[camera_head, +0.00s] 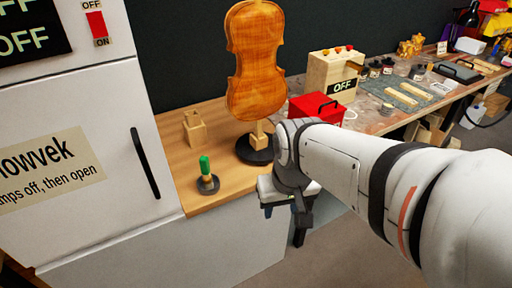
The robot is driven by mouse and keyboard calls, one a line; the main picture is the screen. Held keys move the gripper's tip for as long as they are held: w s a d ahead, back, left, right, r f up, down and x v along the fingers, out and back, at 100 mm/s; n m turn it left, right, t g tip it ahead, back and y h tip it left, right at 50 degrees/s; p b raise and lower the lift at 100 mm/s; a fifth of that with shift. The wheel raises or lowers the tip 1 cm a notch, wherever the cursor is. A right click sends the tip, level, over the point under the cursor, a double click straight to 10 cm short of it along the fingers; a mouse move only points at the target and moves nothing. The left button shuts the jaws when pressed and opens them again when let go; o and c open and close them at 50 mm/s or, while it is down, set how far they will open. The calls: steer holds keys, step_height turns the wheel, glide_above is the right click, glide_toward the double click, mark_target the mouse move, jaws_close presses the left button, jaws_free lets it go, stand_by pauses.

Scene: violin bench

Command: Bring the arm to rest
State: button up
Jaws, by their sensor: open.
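My white arm reaches in from the right side of the head view. My gripper (287,218) hangs at its end, pointing down, just off the front edge of the wooden bench. Its fingers are dark and partly hidden by the wrist, and I see nothing held in it. A violin body (255,62) stands upright on a round black stand (250,152) on the bench, behind and left of the wrist. The wrist appears close to the stand's right side; whether they touch cannot be told.
A green-topped peg on a dark base (208,183) and a small wooden block (194,129) stand on the bench top (185,195). A red box (315,108) and a box marked OFF (333,75) are behind my wrist. A white cabinet (95,100) is at left. Floor is free below right.

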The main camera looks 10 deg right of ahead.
steer(key=shift+d+r, duration=0.1)
steer(key=shift+d, duration=0.05)
step_height(320, 180, up, 9)
steer(key=p, duration=0.8)
steer(key=shift+s+t, duration=0.15)
steer(key=shift+t, duration=0.15)
